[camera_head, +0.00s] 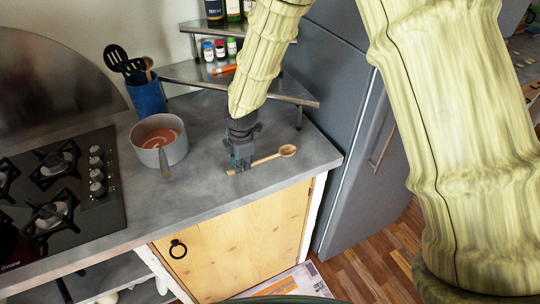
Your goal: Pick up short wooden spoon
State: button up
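A short wooden spoon (268,158) lies on the grey counter (208,192) near its front right corner. Its bowl points right toward the fridge, and its handle end sticks out a little to the left of my gripper. My gripper (241,168) points down at the counter, with its fingers at the handle part of the spoon. The fingers are small and dark in this view. Whether they are closed on the handle or only around it cannot be made out.
A pot (159,139) of orange-red soup with a handle stands left of my gripper. A blue utensil holder (147,97) is behind it, and a gas hob (55,190) is at far left. A corner shelf (200,76) with jars stands behind my arm. A grey fridge (345,110) is at right.

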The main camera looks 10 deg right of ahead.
jog(key=shift+w+f, duration=0.15)
jog(key=shift+f, duration=0.8)
grip_shut()
jog(key=shift+r, duration=0.1)
